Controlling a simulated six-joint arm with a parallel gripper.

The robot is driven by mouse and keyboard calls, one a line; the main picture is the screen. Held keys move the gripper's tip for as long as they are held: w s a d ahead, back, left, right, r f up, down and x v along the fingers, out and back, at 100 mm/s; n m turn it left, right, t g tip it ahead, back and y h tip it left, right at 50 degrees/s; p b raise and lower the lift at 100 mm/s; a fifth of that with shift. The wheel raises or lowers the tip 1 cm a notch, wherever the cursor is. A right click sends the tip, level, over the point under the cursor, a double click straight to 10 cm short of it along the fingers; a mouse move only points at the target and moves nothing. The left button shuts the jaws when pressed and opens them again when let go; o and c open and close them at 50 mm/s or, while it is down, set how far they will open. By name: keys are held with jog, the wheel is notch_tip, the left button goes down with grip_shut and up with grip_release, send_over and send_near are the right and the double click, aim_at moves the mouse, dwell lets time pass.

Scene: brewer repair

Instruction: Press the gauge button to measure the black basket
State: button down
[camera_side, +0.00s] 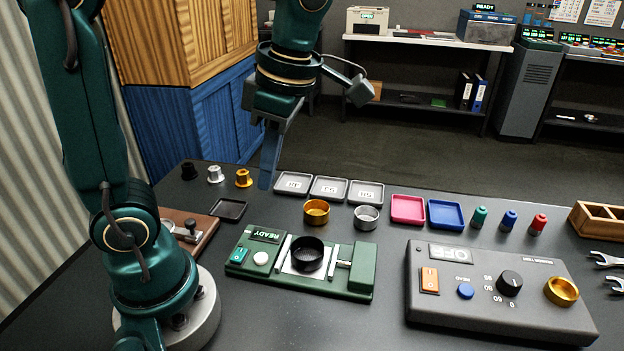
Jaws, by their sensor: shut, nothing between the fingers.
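The green gauge (356,276) lies on the table in front of me, its display (265,236) reading READY. The black basket (308,252) sits upright on the gauge's light plate, between its jaws. A round white button (261,258) and a teal rocker switch (238,255) are at the gauge's left end. My gripper (267,184) points down with its blue fingers shut and empty. It is above the table, behind the gauge's left end, and apart from the button and basket.
A gold basket (316,211) and a silver basket (366,217) stand behind the gauge. Labelled trays (329,198) lie farther back. A grey box (437,310) with an orange switch and a knob stands at right, bearing another gold basket (561,290). Small colored bottles (509,220) stand behind it.

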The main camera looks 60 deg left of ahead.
jog(key=shift+w+f+g, duration=0.3)
jog(key=shift+w+f, duration=0.05)
jog(key=shift+f, duration=0.2)
send_near(259, 257)
jog(key=x, duration=0.5)
jog(key=shift+s+a+f, duration=0.15)
jog(key=shift+a, duration=0.05)
jog(key=shift+f, duration=0.6)
